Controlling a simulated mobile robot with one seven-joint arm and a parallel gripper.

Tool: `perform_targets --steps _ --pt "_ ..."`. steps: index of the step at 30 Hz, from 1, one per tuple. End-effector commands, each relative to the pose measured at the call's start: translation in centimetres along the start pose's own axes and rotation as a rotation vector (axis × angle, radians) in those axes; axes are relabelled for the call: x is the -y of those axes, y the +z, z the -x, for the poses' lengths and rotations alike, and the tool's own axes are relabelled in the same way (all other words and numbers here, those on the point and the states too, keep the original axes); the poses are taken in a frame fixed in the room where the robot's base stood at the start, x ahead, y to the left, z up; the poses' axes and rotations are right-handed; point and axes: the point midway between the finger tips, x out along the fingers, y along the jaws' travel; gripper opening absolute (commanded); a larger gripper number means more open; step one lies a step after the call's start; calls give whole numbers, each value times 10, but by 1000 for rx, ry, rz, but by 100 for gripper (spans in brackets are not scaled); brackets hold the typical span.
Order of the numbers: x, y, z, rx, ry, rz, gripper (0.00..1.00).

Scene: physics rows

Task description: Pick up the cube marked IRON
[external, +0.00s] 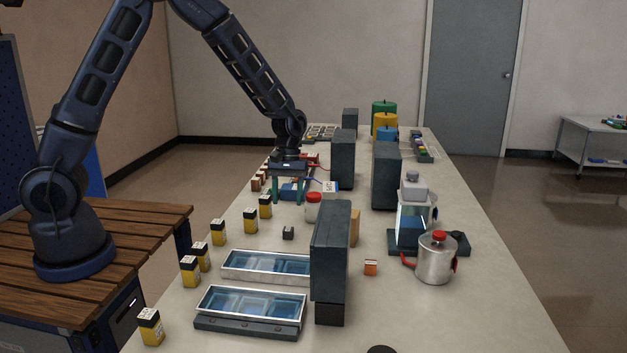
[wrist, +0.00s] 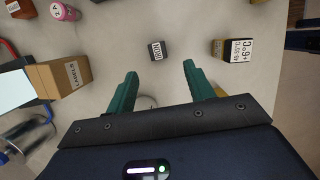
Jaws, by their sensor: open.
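A small dark grey cube (external: 288,233) sits on the pale table, to the right of the row of yellow-and-black boxes. In the wrist view the dark cube (wrist: 157,51) shows light lettering on its top, upside down, that looks like IRON. My gripper (external: 289,198) points down above the table, farther back than the cube. In the wrist view my gripper (wrist: 160,72) has its two green fingers spread apart with nothing between them. The cube lies just beyond the fingertips, near the middle of the gap and apart from both.
Yellow-and-black boxes (external: 250,221) line the table's left side. A red-lidded jar (external: 313,207) stands close to my gripper. A tall dark block (external: 330,250) and clear-lidded trays (external: 265,266) are nearer the camera. A metal pot (external: 436,260) stands right. Table around the cube is clear.

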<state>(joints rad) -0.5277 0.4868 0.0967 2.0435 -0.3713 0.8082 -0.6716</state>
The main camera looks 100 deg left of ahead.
Motion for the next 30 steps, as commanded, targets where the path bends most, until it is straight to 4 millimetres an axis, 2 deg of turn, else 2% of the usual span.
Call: perform_targets --steps 6,16,24,30 --pt "0 0 -30 2 -2 -1 53" --pt "-1 -1 -48 1 -2 -1 53" --pt "-4 -2 -83 1 -2 -1 53" --pt "-5 -1 -89 0 0 -2 53"
